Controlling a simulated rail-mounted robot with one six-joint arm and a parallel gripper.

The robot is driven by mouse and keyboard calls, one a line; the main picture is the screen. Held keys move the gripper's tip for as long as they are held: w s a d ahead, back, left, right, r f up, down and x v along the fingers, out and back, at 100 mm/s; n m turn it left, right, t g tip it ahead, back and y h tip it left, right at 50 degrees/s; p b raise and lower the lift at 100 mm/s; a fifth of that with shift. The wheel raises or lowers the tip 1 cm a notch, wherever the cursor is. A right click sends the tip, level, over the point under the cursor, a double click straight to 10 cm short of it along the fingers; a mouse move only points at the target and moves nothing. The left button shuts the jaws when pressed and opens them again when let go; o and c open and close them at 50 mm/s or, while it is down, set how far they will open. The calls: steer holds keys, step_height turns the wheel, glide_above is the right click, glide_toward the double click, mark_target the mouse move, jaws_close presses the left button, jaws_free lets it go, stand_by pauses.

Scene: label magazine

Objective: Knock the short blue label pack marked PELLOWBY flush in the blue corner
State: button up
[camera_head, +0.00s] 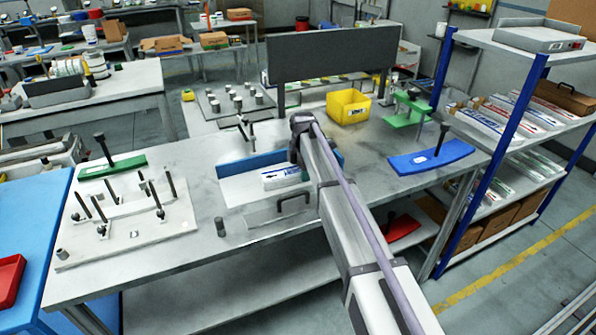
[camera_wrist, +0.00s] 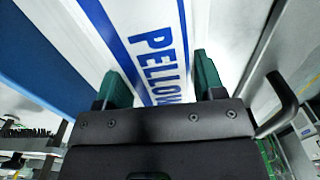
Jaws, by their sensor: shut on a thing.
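The PELLOWBY pack (camera_wrist: 163,40) is white with blue stripes and blue lettering, and runs between my gripper's green fingers in the wrist view. My gripper (camera_wrist: 158,78) is shut on it, one finger at each side. The last letters are hidden by the gripper body. In the head view a white pack with blue print (camera_head: 282,178) lies in front of the blue corner's wall (camera_head: 248,164), left of my arm. The blue wall also shows at the upper left of the wrist view (camera_wrist: 45,55). My arm hides the gripper and the corner's right part in the head view.
A dark handle (camera_head: 293,197) stands in front of the pack. A white board with upright pins (camera_head: 130,222) and a green clamp-like block (camera_head: 112,165) are to the left. A blue curved block (camera_head: 432,158) and yellow bin (camera_head: 347,106) are to the right and behind.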

steer(key=shift+w+d, duration=0.3)
steer(key=shift+d, duration=0.35)
steer(key=shift+w+d, duration=0.3)
steer(key=shift+d, duration=0.3)
steer(key=shift+s+a, duration=0.35)
steer(key=shift+a, duration=0.35)
steer(key=shift+s+a, duration=0.3)
steer(key=shift+a, duration=0.4)
steer(key=shift+d, duration=0.1)
steer(key=shift+w+d, duration=0.35)
steer(key=shift+d, duration=0.3)
steer(key=shift+w+d, duration=0.3)
steer(key=shift+d, duration=0.35)
steer(key=shift+a, duration=0.1)
